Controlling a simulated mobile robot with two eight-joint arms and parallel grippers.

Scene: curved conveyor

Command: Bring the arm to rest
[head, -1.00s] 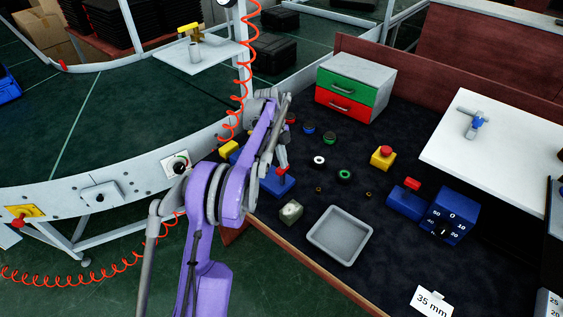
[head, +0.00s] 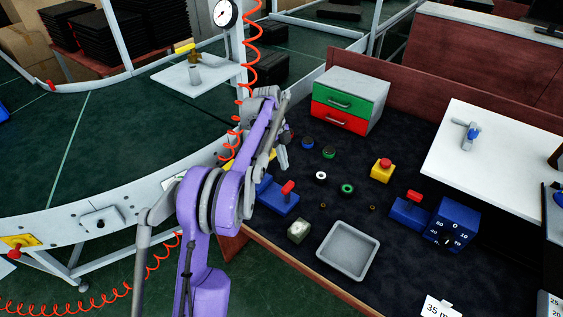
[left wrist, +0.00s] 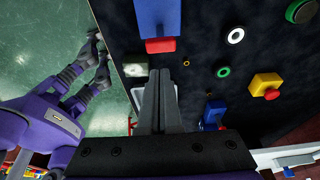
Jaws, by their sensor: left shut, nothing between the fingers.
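My left arm (head: 205,215) is purple and grey and reaches up from the bottom of the head view. Its gripper (head: 281,158) is near the left edge of the dark bench, beyond a blue block with a red top (head: 279,197), and is seen partly from behind. In the left wrist view the two grey fingers (left wrist: 160,90) lie together, shut with nothing between them. They point over the bench, with the red-topped blue block (left wrist: 158,20) ahead of them. My right gripper cannot be made out.
On the bench stand a drawer unit (head: 347,102), a grey tray (head: 347,251), a yellow box with a red button (head: 382,169), a blue dial box (head: 452,223) and several rings. A curved conveyor (head: 90,150) and a red coiled hose (head: 250,60) are close to the arm.

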